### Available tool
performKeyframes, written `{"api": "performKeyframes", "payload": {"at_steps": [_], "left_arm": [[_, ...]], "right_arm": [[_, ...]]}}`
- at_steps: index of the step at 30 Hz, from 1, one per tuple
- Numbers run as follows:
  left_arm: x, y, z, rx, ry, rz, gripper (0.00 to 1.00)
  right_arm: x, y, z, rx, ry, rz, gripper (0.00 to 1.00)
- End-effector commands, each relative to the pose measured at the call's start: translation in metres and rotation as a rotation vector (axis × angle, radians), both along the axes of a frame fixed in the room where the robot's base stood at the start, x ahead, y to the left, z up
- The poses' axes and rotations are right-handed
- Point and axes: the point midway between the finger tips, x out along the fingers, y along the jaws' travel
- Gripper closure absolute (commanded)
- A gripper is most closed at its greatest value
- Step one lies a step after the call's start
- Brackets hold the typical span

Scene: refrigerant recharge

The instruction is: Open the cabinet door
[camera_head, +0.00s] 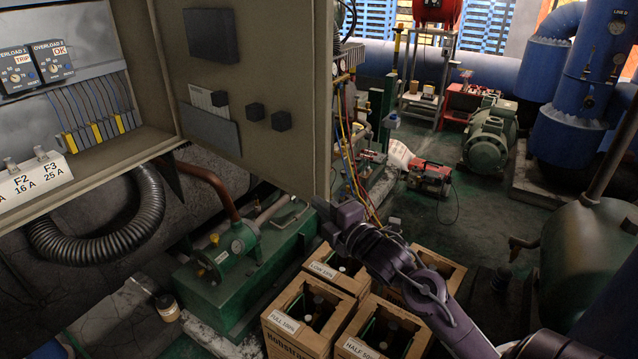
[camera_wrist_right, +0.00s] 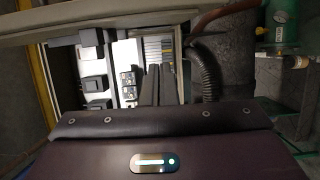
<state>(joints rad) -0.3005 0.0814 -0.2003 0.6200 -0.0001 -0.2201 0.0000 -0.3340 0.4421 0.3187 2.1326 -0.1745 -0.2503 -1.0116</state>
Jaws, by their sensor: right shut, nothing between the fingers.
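The grey-beige electrical cabinet (camera_head: 158,140) is at the left in the head view. Its door (camera_head: 285,75) stands swung wide open to the right, with its inner face showing. My right gripper (camera_head: 346,216) is by the door's lower free edge, partly hidden; I cannot tell whether it touches the door. In the right wrist view its two dark fingers (camera_wrist_right: 151,86) are together and empty, pointing toward the cabinet's interior (camera_wrist_right: 120,70) with its switches and wires. My left gripper is not in view.
A green pump unit (camera_head: 235,250) and a black corrugated hose (camera_head: 100,240) are under the cabinet. A green tank (camera_head: 590,260) stands at the right. Floor between crates and tank is partly clear.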

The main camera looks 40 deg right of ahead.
Motion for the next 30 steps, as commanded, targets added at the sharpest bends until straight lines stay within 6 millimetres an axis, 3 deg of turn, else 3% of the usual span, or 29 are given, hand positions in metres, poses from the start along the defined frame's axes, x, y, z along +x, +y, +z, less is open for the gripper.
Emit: {"api": "performKeyframes", "payload": {"at_steps": [9, 12, 18, 30], "left_arm": [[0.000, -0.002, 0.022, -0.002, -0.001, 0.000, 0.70], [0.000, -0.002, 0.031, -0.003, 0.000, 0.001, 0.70], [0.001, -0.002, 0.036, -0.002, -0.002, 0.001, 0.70], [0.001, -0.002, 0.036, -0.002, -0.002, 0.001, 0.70]], "right_arm": [[0.059, -0.001, 0.005, 0.002, -0.002, 0.000, 1.00], [0.061, -0.019, 0.004, -0.001, 0.002, -0.001, 1.00], [0.065, -0.035, 0.001, 0.000, 0.000, 0.002, 1.00], [0.065, -0.038, 0.000, 0.000, -0.001, 0.003, 1.00]]}}
